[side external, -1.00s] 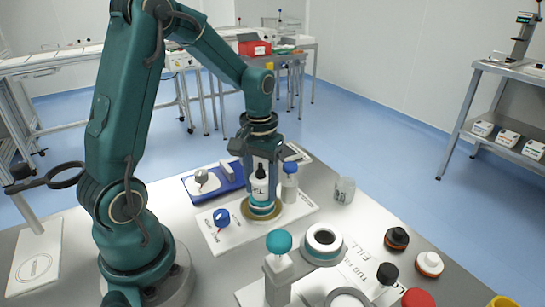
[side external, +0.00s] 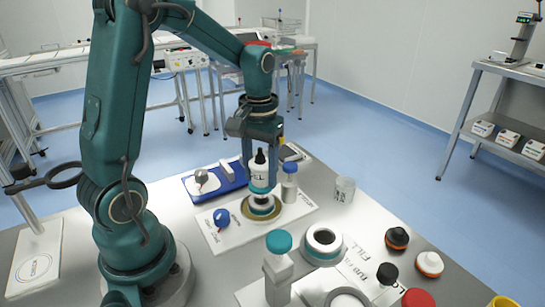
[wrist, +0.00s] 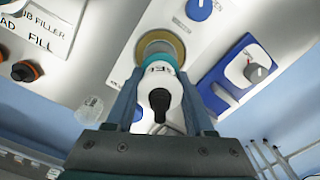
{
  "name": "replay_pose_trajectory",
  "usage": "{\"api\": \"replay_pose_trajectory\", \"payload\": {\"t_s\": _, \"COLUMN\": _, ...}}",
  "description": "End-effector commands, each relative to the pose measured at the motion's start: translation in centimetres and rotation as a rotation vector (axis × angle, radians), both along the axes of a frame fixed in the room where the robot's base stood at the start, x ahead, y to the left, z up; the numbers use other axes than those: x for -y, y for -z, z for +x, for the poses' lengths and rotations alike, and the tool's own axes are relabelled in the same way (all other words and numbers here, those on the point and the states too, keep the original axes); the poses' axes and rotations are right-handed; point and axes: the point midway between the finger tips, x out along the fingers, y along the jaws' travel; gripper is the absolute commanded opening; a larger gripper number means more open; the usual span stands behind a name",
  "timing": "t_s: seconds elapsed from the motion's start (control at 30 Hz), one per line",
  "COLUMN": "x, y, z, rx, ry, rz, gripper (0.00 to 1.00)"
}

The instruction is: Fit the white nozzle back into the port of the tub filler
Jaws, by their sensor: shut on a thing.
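My gripper (side external: 261,160) is shut on a white bottle-shaped piece (side external: 259,173) with a black tip, dark lettering and a teal band low down. It is upright, just above a gold-rimmed round seat (side external: 263,212) on a white panel. In the wrist view the piece (wrist: 160,80) sits between both fingers, black tip toward the camera. I cannot tell whether it is the white nozzle. The panel lettered TUB FILLER (side external: 357,262) is at the front right. A white ring with a dark centre and teal base (side external: 323,240) stands beside it; I cannot make out the port.
A blue dial unit (side external: 230,177) lies behind left, a blue knob (side external: 221,217) in front left. A clear cup (side external: 344,189) is to the right. A teal-topped white post (side external: 278,262) and several caps occupy the front.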

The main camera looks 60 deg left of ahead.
Motion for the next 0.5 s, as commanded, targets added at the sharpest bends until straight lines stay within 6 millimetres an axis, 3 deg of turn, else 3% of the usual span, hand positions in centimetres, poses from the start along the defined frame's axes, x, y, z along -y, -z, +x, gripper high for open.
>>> {"api": "replay_pose_trajectory", "payload": {"t_s": 0.5, "x": 0.0, "y": -2.3, "z": 0.1, "rx": 0.003, "ry": 0.000, "rz": 0.002, "gripper": 0.00}}
